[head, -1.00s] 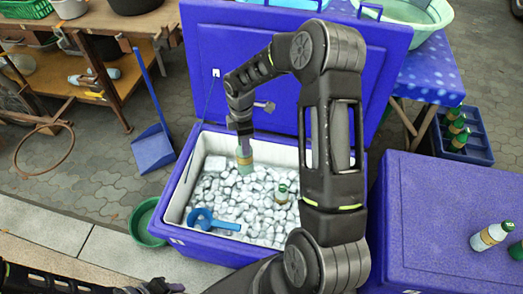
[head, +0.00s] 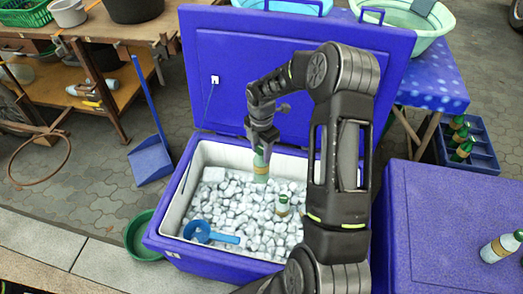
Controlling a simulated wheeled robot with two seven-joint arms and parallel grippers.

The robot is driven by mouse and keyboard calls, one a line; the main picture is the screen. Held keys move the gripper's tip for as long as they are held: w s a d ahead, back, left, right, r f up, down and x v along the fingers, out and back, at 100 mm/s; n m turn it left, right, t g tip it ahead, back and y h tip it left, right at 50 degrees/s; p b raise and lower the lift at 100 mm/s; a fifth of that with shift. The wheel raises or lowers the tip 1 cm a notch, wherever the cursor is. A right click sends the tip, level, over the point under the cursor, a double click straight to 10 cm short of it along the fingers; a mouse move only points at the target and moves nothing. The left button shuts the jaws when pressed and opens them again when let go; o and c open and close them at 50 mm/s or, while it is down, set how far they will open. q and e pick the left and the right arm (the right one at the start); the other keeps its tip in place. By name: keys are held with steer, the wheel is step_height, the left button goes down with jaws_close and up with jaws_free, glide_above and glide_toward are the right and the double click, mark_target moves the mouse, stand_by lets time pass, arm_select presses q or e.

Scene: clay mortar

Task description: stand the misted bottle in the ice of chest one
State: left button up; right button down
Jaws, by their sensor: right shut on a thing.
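The open blue chest (head: 165,215) stands in the middle, with its lid raised at the back and a bed of ice (head: 240,215) inside. My right gripper (head: 260,146) is shut on a pale green, misty-looking bottle (head: 261,168) with a tan band. It holds the bottle roughly upright at the back part of the ice. Its top is hidden by the gripper. I cannot tell whether its base touches or is sunk in the ice. My left gripper is not in view.
A crate (head: 483,155) holds several bottles. A green basin (head: 140,240) is left of the chest.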

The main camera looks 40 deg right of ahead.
step_height(320, 180, down, 26)
steer(key=b, duration=1.8)
steer(key=shift+r, duration=0.25)
steer(key=shift+f+b, duration=0.35)
steer(key=shift+f, duration=0.2)
steer(key=shift+c, duration=1.3)
jaws_free()
step_height(320, 180, up, 27)
steer(key=p, duration=2)
